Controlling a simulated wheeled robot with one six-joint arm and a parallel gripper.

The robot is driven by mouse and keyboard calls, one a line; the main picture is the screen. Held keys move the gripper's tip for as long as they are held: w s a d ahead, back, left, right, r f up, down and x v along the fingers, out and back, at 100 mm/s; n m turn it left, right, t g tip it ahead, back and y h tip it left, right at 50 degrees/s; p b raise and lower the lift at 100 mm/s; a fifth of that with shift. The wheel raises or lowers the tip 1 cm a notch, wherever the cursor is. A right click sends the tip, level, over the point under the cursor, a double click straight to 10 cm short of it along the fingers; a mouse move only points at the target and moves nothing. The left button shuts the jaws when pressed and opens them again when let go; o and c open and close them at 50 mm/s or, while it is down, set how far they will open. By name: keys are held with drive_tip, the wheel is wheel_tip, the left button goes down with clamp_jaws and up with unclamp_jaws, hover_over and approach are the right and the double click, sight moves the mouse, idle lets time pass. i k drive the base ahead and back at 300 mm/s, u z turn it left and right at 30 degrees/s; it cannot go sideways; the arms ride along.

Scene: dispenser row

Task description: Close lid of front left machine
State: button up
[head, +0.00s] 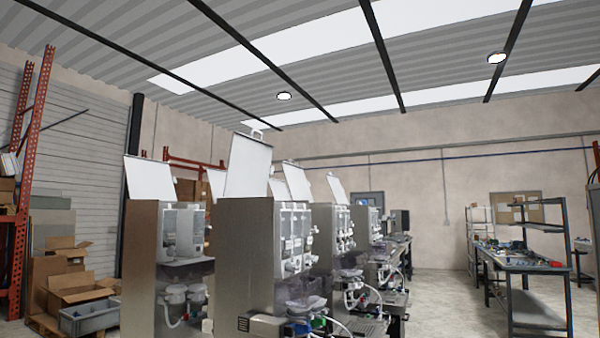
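Steel dispensing machines stand in two rows, each with a white lid raised above a steel cabinet. The leftmost machine (143,262) appears to be the front one of the left row. Its lid (149,180) stands open, nearly upright and tilted slightly. The nearest machine in the middle (244,255) has a larger raised lid (248,168) with a white handle at its top edge. I cannot tell for certain which of these two the task calls front left. My gripper is not in view.
More machines with raised lids (297,182) recede behind the middle one. Open cardboard boxes (82,287) and a grey bin (88,318) are at left beside an orange rack (30,150). A workbench (520,268) stands at right. Bare floor lies between the machines and the bench.

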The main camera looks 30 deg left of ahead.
sight(249, 167)
drive_tip(key=i, duration=3.25)
drive_tip(key=u, duration=1.85)
